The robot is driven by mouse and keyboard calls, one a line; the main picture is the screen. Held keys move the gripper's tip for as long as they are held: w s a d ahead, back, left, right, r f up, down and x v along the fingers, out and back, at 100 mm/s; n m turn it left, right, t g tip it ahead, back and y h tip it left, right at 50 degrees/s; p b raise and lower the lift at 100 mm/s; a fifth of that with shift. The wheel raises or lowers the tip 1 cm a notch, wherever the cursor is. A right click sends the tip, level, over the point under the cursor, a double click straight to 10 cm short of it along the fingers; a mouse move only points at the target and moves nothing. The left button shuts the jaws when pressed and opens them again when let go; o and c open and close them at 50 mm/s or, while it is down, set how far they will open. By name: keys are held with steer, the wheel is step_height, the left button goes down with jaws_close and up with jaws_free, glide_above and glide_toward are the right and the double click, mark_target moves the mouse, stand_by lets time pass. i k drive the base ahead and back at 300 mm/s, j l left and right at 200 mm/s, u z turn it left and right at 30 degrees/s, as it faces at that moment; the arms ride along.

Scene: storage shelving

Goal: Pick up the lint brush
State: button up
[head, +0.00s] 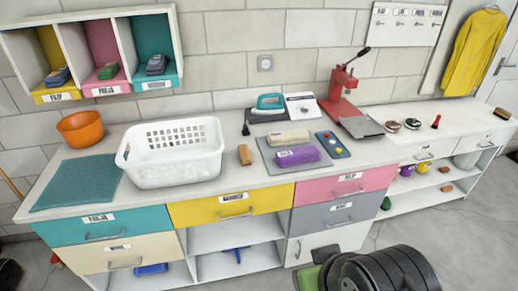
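I cannot tell for certain which item is the lint brush. Several small items could be it. A tan-brown block-like item (244,154) lies on the worktop just right of the white basket. A small dark upright item (246,129) is behind it. A small red item with a dark base (436,122) is on the right part of the worktop, near two round brush-like items (393,127) and (412,124). A brown item (502,113) lies at the far right end. My gripper is not in view.
Dark ribbed round shapes (385,272) fill the bottom right foreground. Floor shows beyond them.

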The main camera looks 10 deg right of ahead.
mark_target(245, 156)
steer(key=i+j+u, duration=0.25)
steer(key=i, duration=0.45)
steer(key=i+j+u, duration=0.1)
steer(key=i+u, duration=0.2)
steer(key=i, duration=0.35)
